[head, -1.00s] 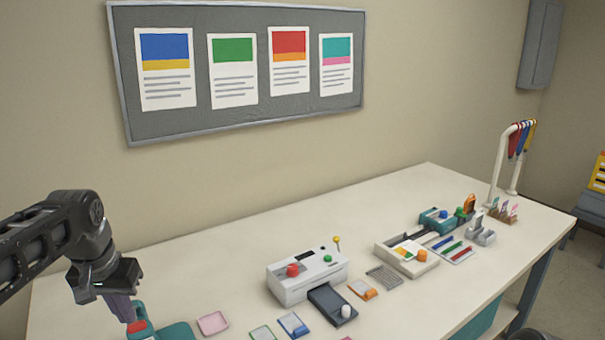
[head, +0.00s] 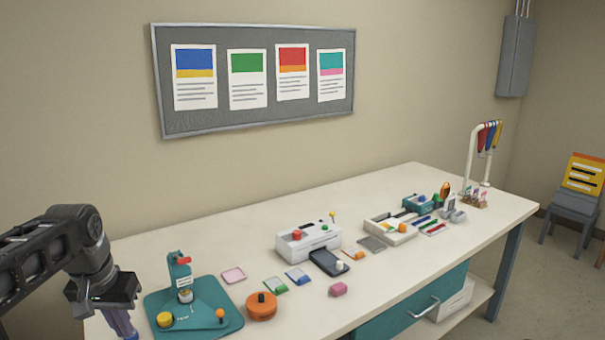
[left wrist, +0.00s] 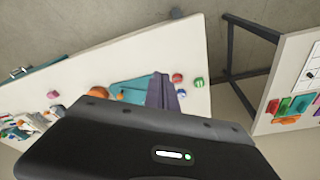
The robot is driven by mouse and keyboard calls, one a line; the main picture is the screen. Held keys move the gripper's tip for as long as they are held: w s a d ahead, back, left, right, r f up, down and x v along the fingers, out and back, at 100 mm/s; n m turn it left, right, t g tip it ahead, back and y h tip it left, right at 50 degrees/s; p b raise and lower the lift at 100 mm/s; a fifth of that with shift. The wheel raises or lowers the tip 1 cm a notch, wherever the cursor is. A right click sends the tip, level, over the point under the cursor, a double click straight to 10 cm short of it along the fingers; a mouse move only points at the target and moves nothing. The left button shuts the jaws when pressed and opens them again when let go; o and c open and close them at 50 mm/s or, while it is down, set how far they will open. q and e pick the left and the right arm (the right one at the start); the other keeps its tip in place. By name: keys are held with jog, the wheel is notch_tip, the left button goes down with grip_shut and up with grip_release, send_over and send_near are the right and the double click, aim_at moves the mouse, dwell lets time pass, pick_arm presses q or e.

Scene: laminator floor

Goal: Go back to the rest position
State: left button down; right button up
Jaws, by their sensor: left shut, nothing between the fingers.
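My left gripper (head: 122,325) is at the lower left of the head view, beside the left end of the workbench (head: 350,310). Its fingers are shut and hold nothing; the tips are near the bottom edge of the picture. In the left wrist view the closed fingers (left wrist: 163,92) appear in front of the teal base. A teal press with a red handle (head: 180,278) stands on a teal base (head: 222,316) to the right of the gripper. The gripper is apart from the press. My right gripper is in neither view.
An orange round pot (head: 261,307), pink block (head: 338,290) and several cards lie near the press. A white laminator (head: 308,240) and trays stand farther right. A second table (left wrist: 303,60) shows in the left wrist view.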

pick_arm(q)
jog(key=d+f+h, duration=0.1)
jog(key=d+f, duration=0.5)
jog(key=f, duration=0.4)
jog(key=d+f+m+g+h, duration=0.1)
jog(key=d+f, duration=0.5)
jog(key=f, duration=0.3)
jog(key=d+f+h, duration=0.1)
jog(key=d+f, duration=0.5)
jog(key=f, duration=0.4)
jog(key=s+d+f, duration=0.5)
jog(key=s+f, duration=0.2)
jog(key=s, duration=0.3)
jog(key=s+d+f+n+g+h, duration=0.1)
jog(key=s+d+f, duration=0.5)
jog(key=s+f, duration=0.2)
jog(key=s, duration=0.2)
jog(key=shift+s+f, duration=0.2)
jog(key=shift+s, duration=0.2)
jog(key=shift+d, duration=0.1)
